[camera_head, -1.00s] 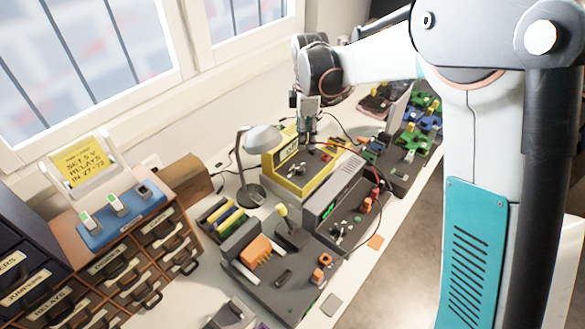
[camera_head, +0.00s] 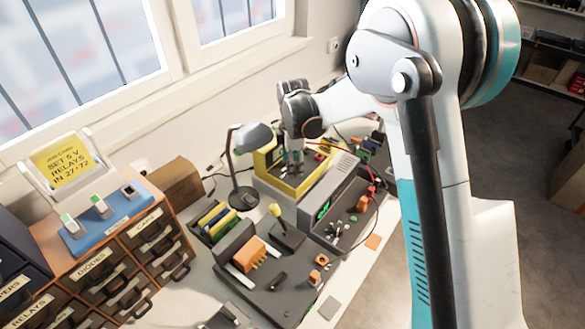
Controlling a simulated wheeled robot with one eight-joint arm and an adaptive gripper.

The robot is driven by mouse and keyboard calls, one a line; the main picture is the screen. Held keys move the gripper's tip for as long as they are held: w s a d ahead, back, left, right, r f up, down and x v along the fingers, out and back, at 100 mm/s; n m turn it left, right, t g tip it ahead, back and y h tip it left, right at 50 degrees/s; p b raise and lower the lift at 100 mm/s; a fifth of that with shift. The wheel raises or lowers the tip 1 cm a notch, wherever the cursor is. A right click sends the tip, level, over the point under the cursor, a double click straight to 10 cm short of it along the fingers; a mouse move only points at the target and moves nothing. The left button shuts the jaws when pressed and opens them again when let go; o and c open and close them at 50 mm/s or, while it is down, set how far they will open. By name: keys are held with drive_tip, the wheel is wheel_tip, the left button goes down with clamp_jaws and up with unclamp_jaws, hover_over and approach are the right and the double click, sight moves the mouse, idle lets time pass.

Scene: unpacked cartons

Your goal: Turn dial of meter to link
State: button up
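The dial is not distinguishable; my gripper covers part of the panel. The fingers are too small to tell whether they are open or shut, or on anything.
The desk lamp (camera_head: 250,137) stands close left of the meter. A grey power unit (camera_head: 322,200) with a green display sits in front right of it. A circuit tester board (camera_head: 270,290) and a drawer cabinet (camera_head: 140,255) are nearer. Wires run behind the gripper.

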drive_tip(key=shift+f, duration=0.55)
drive_tip(key=c, duration=1)
drive_tip(key=shift+c, duration=0.2)
